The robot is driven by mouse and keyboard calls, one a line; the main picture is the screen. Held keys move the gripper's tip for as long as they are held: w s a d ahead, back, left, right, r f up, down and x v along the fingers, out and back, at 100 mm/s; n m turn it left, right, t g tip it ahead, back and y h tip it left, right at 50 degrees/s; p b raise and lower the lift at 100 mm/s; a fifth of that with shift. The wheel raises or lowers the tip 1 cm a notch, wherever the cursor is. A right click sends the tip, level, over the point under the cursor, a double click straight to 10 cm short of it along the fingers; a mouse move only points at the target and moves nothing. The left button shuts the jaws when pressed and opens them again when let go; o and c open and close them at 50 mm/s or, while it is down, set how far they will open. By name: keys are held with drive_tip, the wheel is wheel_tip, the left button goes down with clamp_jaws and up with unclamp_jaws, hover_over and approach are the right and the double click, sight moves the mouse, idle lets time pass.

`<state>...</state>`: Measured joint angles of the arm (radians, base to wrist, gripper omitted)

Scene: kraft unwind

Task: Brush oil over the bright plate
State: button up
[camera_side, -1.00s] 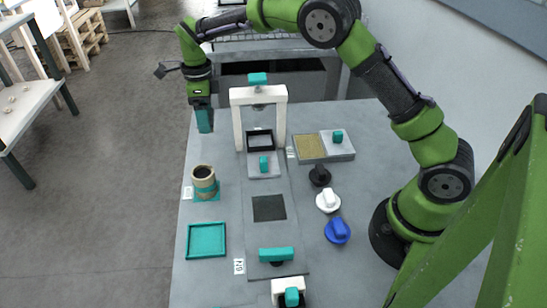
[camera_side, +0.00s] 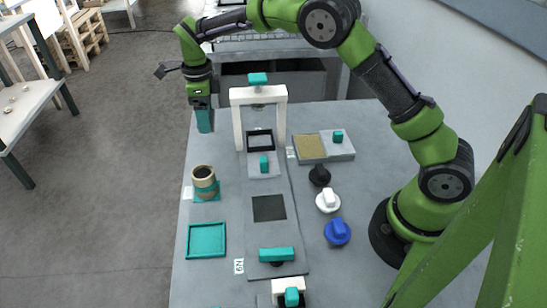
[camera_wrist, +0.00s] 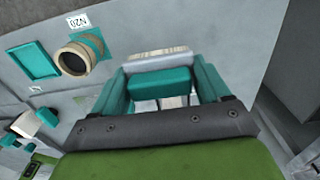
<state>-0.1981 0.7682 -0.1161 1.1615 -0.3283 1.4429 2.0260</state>
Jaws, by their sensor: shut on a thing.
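My gripper (camera_side: 205,121) hangs in the air at the back left of the bench, beyond the cup. In the wrist view, its teal fingers (camera_wrist: 161,76) are shut on a teal block with a pale strip along its far edge, apparently the brush (camera_wrist: 160,84). The brush's lower part is hidden. A tan cup (camera_side: 204,176) with a dark inside stands on a teal square at the left; it also shows in the wrist view (camera_wrist: 75,59). A dark square plate (camera_side: 268,208) lies in the central slab. A pale square in a black frame (camera_side: 260,141) lies behind it. Which plate is the bright one is unclear.
A white arch (camera_side: 258,95) with a teal top knob spans the slab's back. An empty teal tray (camera_side: 206,240) lies front left. Speckled tan (camera_side: 310,146) and light grey pads lie back right. Black, white and blue knobs (camera_side: 338,232) line the right side.

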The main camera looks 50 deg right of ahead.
wheel_tip(320, 180, up, 18)
drive_tip(key=n, duration=3.6)
hover_over(309, 145)
drive_tip(key=shift+f, duration=12.5)
drive_tip(key=shift+f, duration=0.75)
